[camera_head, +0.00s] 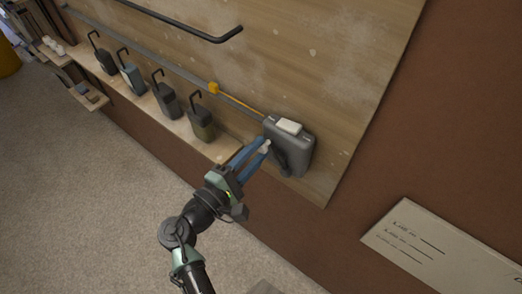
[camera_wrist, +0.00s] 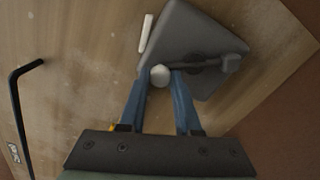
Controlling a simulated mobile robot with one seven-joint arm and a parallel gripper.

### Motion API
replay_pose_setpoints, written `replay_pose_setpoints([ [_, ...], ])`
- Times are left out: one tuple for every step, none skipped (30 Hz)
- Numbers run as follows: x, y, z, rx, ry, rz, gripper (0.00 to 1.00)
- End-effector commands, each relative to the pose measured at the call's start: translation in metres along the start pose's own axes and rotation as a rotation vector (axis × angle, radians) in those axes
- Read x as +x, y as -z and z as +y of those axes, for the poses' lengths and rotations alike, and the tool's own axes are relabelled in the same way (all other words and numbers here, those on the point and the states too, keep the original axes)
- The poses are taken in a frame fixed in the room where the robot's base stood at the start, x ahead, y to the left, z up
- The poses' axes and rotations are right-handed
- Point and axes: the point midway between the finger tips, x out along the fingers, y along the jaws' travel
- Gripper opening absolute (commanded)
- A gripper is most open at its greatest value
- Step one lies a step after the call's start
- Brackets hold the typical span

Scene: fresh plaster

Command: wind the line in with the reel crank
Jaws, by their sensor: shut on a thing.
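The reel is a grey box (camera_head: 297,150) mounted near the lower right corner of the upright wooden board; it also shows in the wrist view (camera_wrist: 178,32). Its dark crank arm (camera_wrist: 205,64) runs from a round hub on the right to a pale knob (camera_wrist: 159,76) on the left. My gripper (camera_head: 262,149) has blue fingers, shut on the crank knob from either side. An orange line (camera_head: 243,105) runs from the reel up-left to a yellow block (camera_head: 213,88) on a grey rail.
Several dark hooked containers (camera_head: 165,98) stand in a row on a wooden ledge (camera_head: 224,146) left of the reel. A black bent bar (camera_head: 185,27) is fixed higher on the board. A pale sign (camera_head: 440,250) is at lower right. Carpeted floor is open at left.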

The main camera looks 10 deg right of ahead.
Motion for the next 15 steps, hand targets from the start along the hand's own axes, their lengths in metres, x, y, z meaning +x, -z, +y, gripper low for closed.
replay_pose_setpoints([
  [0.000, 0.003, 0.001, -0.044, 0.000, 0.002, 0.00],
  [0.000, 0.004, 0.000, -0.071, 0.000, 0.002, 0.00],
  [0.000, 0.006, -0.001, -0.107, 0.000, 0.002, 0.00],
  [0.000, 0.007, -0.001, -0.132, 0.000, 0.002, 0.00],
  [0.000, 0.008, -0.002, -0.157, 0.000, 0.002, 0.00],
  [-0.001, 0.009, -0.003, -0.189, 0.000, 0.002, 0.00],
  [0.000, 0.010, -0.003, -0.212, 0.000, 0.001, 0.00],
  [0.000, 0.011, -0.003, -0.233, 0.000, 0.001, 0.00],
  [0.000, 0.012, -0.004, -0.262, 0.000, 0.001, 0.00],
  [0.000, 0.013, -0.004, -0.281, 0.000, 0.001, 0.00],
  [0.000, 0.014, -0.005, -0.300, -0.001, 0.001, 0.00],
  [-0.001, 0.015, -0.005, -0.322, -0.001, 0.001, 0.00],
  [-0.001, 0.015, -0.006, -0.339, -0.001, 0.001, 0.00],
  [-0.001, 0.016, -0.007, -0.354, -0.001, 0.001, 0.00],
  [-0.001, 0.017, -0.007, -0.373, -0.001, 0.001, 0.00],
])
